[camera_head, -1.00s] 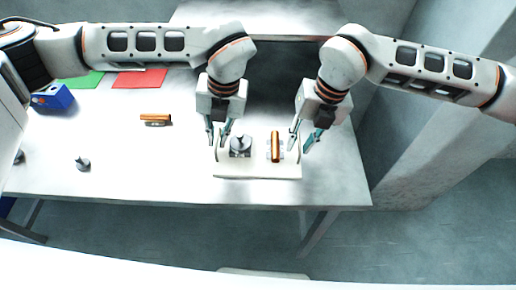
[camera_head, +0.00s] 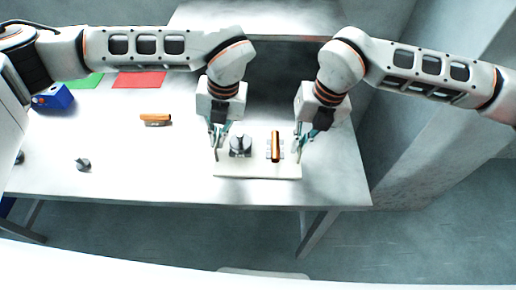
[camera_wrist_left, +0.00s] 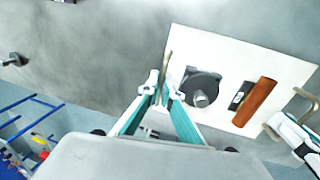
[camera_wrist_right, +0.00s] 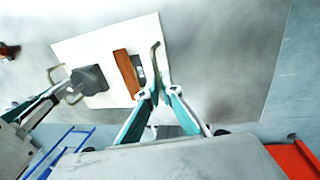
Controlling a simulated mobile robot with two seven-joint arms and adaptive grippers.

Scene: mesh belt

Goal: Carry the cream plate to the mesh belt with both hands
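The cream plate (camera_head: 257,171) lies on the table, with an upright handle at its left and right ends. On it are a dark grey round part with a knob (camera_head: 240,146) and an orange-brown bar on a small grey block (camera_head: 275,147). My left gripper (camera_head: 220,140) is at the left handle; in the left wrist view its fingers (camera_wrist_left: 165,88) are closed in around the handle (camera_wrist_left: 167,64). My right gripper (camera_head: 301,143) is at the right handle; in the right wrist view its fingers (camera_wrist_right: 157,92) are closed in around that handle (camera_wrist_right: 154,55). The fingertips partly hide both handles.
On the table's left are another orange bar piece (camera_head: 156,119), a small grey part (camera_head: 83,164), a blue box (camera_head: 53,97), a red mat (camera_head: 139,79) and a green mat (camera_head: 82,82). The plate is close to the table's front edge (camera_head: 190,199). Bare table surrounds it.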

